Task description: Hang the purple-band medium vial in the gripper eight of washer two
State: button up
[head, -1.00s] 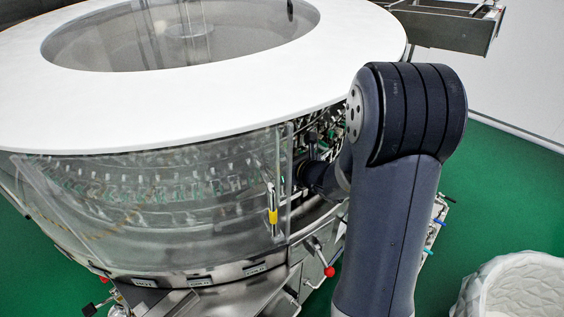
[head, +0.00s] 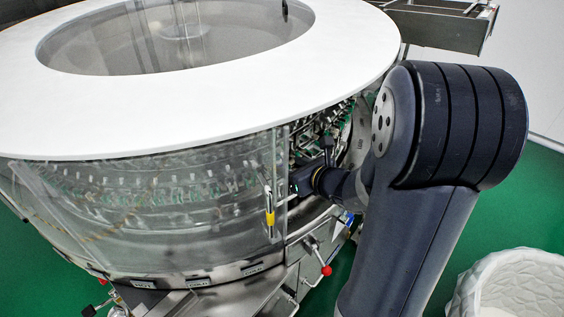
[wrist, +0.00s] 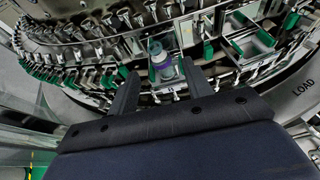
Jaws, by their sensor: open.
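In the head view my gripper (head: 302,180) is at the washer's side opening; the vial is hidden there.
The washer has a broad white ring top (head: 90,115) and a clear curved guard (head: 150,230) left of the opening. A red-knobbed lever (head: 326,270) sticks out below. A white bin (head: 510,285) stands at lower right. Metal rows of grippers crowd my fingers.

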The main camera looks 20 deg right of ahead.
jog(key=shift+v, duration=2.65)
